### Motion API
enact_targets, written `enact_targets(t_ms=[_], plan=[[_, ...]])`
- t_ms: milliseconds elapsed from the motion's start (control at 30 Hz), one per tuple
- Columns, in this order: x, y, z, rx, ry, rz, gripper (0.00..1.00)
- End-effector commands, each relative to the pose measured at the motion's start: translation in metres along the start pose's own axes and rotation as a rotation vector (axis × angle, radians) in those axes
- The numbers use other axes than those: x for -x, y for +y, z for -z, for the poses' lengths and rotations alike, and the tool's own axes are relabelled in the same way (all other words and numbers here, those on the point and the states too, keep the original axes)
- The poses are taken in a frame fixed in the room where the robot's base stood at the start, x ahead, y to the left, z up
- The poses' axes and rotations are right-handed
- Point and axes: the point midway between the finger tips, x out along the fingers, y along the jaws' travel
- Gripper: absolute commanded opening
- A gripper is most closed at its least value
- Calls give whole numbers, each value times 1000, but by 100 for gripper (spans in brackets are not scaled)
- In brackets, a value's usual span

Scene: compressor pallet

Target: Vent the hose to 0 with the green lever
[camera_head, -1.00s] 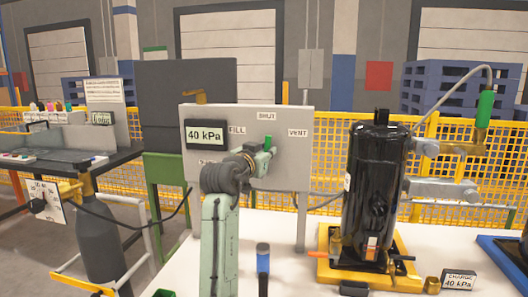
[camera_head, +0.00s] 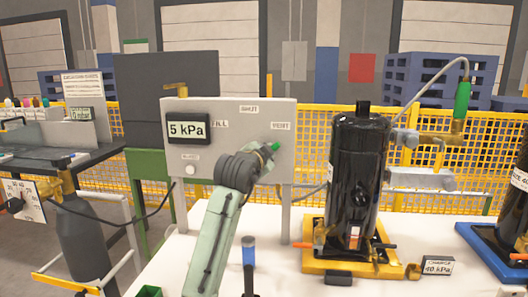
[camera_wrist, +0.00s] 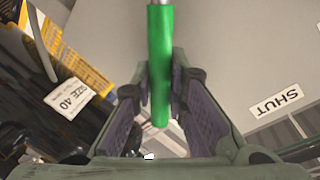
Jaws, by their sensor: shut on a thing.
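The green lever (camera_head: 275,147) is on the front of the grey panel (camera_head: 245,165), tilted right towards the VENT label (camera_head: 281,126). The panel's display (camera_head: 187,129) reads 5 kPa. My gripper (camera_head: 268,153) is at the lever, its fingers partly hidden behind my wrist in the head view. In the wrist view the green lever (camera_wrist: 160,65) runs between the two fingers of my gripper (camera_wrist: 160,90), which is shut on it. The SHUT label (camera_wrist: 273,101) shows at the right there. The hose (camera_head: 432,80) arches above the black compressor (camera_head: 357,175) to a green-handled fitting.
The compressor stands on a yellow base (camera_head: 315,263) right of the panel. A card (camera_head: 437,265) reading CHARGE 40 kPa and a blue-capped item (camera_head: 249,250) are on the white table (camera_head: 270,230). A grey cylinder (camera_head: 82,235) stands at left. Yellow mesh fencing (camera_head: 310,130) is behind.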

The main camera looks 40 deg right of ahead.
Motion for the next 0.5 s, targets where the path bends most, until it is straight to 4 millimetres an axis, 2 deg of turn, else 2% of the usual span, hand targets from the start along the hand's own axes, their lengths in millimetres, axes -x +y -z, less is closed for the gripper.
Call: enact_targets(t_ms=[500], plan=[[-1,4,0,-43,-8,-1,0]])
